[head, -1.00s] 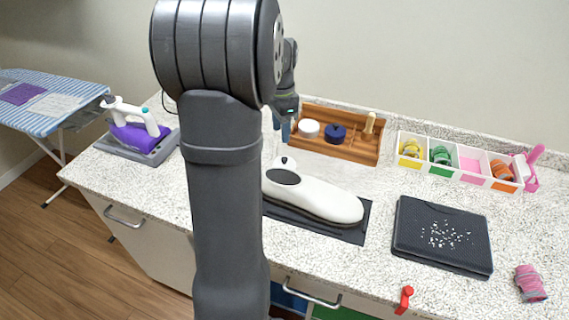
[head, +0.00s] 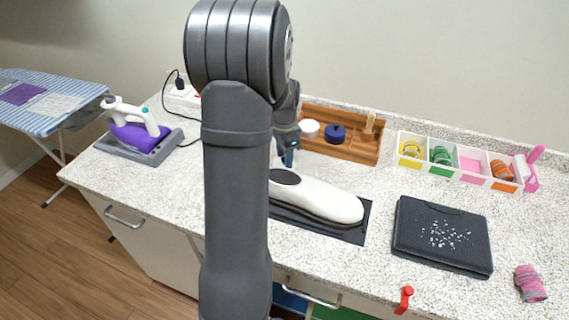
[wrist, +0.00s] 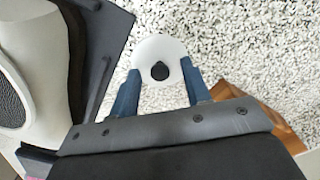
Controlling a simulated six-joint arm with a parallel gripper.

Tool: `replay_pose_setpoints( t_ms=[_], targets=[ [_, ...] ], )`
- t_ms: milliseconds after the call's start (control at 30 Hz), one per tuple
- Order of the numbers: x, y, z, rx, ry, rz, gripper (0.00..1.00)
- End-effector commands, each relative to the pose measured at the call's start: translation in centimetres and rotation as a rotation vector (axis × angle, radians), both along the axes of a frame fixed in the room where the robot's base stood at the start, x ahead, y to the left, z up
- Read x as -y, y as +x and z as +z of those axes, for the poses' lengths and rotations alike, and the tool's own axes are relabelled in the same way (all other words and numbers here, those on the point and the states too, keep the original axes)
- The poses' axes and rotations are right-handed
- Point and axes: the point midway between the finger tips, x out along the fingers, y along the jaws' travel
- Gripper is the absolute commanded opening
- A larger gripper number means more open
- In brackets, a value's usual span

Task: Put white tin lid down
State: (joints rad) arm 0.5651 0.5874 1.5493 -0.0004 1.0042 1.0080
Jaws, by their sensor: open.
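The white tin lid (wrist: 163,48) is a round white disc with a black knob, seen in the wrist view against the speckled counter. My gripper (wrist: 160,72) is open, with one blue finger on each side of the lid's near part. I cannot tell whether the fingers touch it. In the head view my gripper (head: 288,158) is low over the counter behind the white shoe-shaped board, and the lid is mostly hidden there. A white round tin (head: 309,129) stands in the wooden tray (head: 350,152).
The white shoe-shaped board (head: 325,200) on its dark mat (head: 353,234) is close beside my gripper. A blue tin (head: 335,134) and a wooden peg (head: 370,123) are in the tray. A black pad (head: 440,237) and a divided white bin (head: 455,170) are further right.

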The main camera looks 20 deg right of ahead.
Motion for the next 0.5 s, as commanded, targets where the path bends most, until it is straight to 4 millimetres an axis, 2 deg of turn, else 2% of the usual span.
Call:
replay_pose_setpoints(
  t_ms=[67,267,500],
  targets=[
    [0.0,0.0,0.02,0.0,0.0,0.0,0.4],
    [-0.01,0.0,0.04,0.0,0.0,0.0,0.0],
    [-0.01,0.01,0.06,0.0,0.0,0.0,0.0]
  ],
)
